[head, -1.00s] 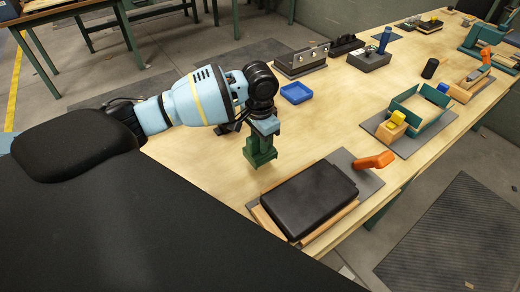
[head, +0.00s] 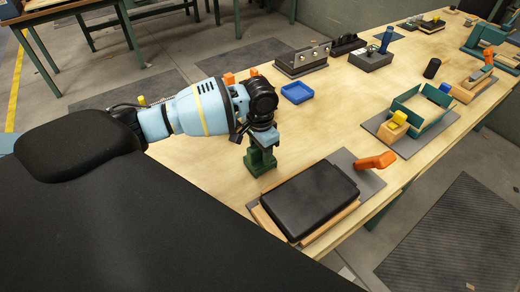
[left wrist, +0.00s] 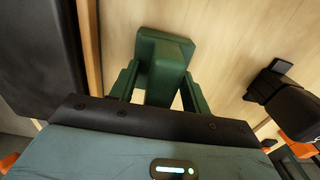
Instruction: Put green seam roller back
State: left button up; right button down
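My left gripper (head: 261,150) points down over the near part of the wooden table, just behind a black case. The green seam roller (head: 260,165) is at its fingertips, low over the table; I cannot tell whether it touches the wood. In the left wrist view the green roller (left wrist: 163,62), a blocky green piece, stands between the two dark green fingers of my left gripper (left wrist: 160,82). The fingers appear to meet its sides, with small gaps nearer the palm. My right gripper is not in view.
The black case (head: 310,198) lies on wooden strips beside the gripper, with an orange-handled tool (head: 375,161) next to it. A blue tray (head: 297,92) stands behind. Orange pieces (head: 229,78) show behind my arm. Bare wood lies right of the gripper.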

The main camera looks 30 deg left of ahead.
pick_arm(q)
notch_tip(320, 180, up, 12)
jog(key=shift+r+p, duration=0.15)
jog(key=shift+p, duration=0.35)
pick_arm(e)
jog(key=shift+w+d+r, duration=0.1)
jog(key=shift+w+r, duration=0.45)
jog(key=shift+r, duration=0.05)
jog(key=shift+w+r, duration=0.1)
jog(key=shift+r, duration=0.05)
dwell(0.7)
